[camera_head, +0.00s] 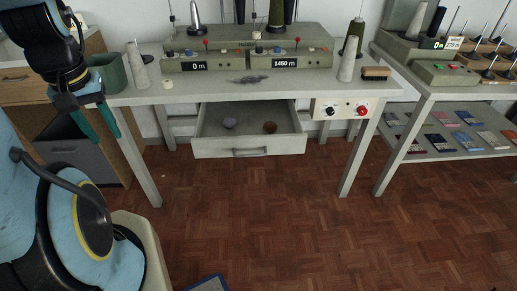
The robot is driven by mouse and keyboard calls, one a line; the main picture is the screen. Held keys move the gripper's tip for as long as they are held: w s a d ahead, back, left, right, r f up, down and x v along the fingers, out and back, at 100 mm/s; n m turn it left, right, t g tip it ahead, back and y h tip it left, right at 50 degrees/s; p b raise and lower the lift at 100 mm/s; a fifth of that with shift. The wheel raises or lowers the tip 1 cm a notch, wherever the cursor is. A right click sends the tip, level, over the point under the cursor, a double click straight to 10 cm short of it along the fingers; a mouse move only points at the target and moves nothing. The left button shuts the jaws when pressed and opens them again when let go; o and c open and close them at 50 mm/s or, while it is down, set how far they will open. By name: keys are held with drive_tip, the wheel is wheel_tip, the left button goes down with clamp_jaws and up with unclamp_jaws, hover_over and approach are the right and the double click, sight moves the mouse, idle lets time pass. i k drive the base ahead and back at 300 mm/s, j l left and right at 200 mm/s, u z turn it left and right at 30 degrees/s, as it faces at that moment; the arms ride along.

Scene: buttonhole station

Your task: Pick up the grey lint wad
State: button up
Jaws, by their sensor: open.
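A small grey wad (229,123) lies in the open drawer (250,153) under the workbench, on its left side. A brown round wad (270,127) lies to its right in the same drawer. My gripper (108,138) hangs at the left, in front of the bench's left end, with its teal fingers pointing down. It is open, with nothing visible between the fingers. It is well to the left of the drawer and apart from both wads.
The bench (215,92) carries a green machine, grey cones, a dark fluffy smudge (249,80) and a brush (375,73). A control box (345,109) hangs right of the drawer. Floor before the drawer is clear.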

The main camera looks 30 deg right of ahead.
sight(228, 122)
drive_tip(key=l+u, duration=0.15)
drive_tip(key=u, duration=0.5)
drive_tip(key=k+l+u, duration=0.35)
drive_tip(key=l+u, duration=0.15)
drive_tip(key=k+l+u, duration=0.6)
drive_tip(key=k+l, duration=0.9)
drive_tip(key=k, duration=0.2)
drive_tip(key=i, duration=0.35)
